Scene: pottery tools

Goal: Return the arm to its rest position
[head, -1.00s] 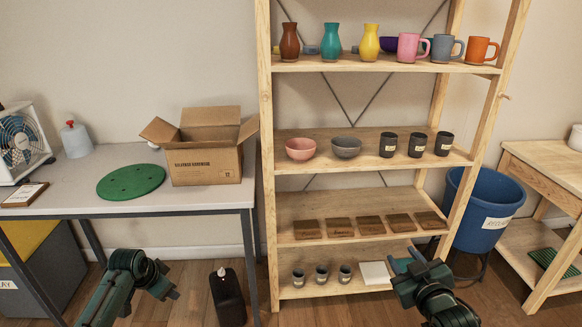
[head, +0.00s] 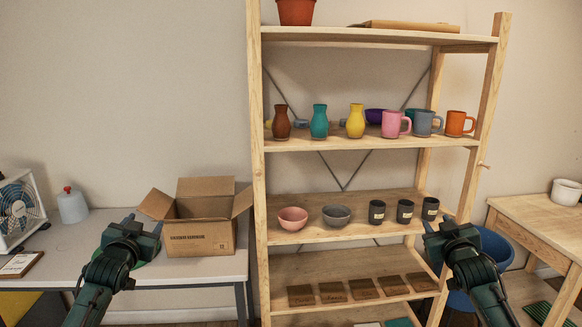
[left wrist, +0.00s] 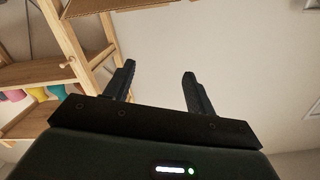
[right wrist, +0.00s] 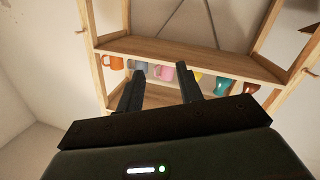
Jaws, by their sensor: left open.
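My left gripper (head: 143,222) is raised in front of the table at the left of the head view. Its two fingers stand apart with nothing between them in the left wrist view (left wrist: 158,72). My right gripper (head: 440,224) is raised in front of the shelf's right post. Its fingers are also apart and empty in the right wrist view (right wrist: 160,72). Both forearms come up from the bottom of the head view, and the grippers are at similar heights.
A wooden shelf (head: 380,38) holds vases, mugs, bowls, dark cups and brown tiles. A table (head: 215,265) at left carries an open cardboard box (head: 200,237), a fan (head: 20,212) and a bottle (head: 73,205). A wooden bench (head: 535,218) and blue bin (head: 495,247) are at right.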

